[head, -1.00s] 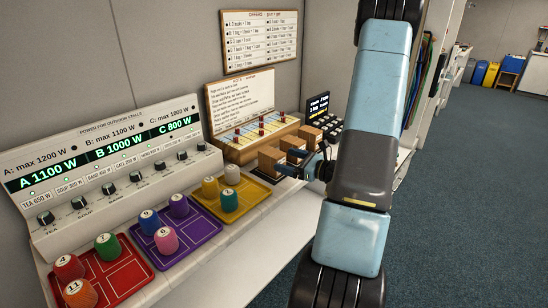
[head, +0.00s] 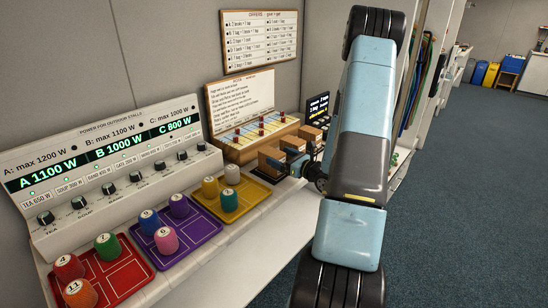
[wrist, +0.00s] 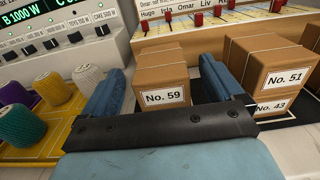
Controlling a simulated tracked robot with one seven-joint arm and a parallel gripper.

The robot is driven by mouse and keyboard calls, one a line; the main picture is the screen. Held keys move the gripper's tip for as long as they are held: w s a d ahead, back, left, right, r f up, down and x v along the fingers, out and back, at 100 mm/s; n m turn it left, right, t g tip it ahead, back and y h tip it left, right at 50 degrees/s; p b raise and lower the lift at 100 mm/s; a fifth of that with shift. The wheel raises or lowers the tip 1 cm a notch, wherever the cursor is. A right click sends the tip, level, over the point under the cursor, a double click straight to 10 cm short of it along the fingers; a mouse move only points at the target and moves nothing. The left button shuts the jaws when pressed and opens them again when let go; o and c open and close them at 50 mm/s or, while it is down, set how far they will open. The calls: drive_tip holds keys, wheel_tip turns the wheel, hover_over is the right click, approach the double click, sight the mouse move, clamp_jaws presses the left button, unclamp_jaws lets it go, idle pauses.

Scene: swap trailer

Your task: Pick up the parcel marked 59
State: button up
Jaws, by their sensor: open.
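The parcel marked 59 (wrist: 162,82) is a brown cardboard box with a white "No. 59" label and pale string. In the wrist view it stands between the two blue fingers of my open gripper (wrist: 158,85), with a gap on each side. In the head view the parcel (head: 270,158) is the leftmost of the small boxes on the counter. My gripper (head: 298,165) is at its right there, partly hidden by my arm.
A parcel marked 51 (wrist: 276,67) sits on a parcel marked 43 (wrist: 272,105), close right of my right finger. A yellow tray (head: 236,205) with coloured spools lies to the left. The slider board (head: 262,137) stands behind the parcels.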

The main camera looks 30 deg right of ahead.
sight(263, 149)
drive_tip(key=shift+x, duration=2.6)
drive_tip(key=shift+d, duration=0.1)
drive_tip(key=shift+c, duration=0.2)
drive_tip(key=c, duration=1.1)
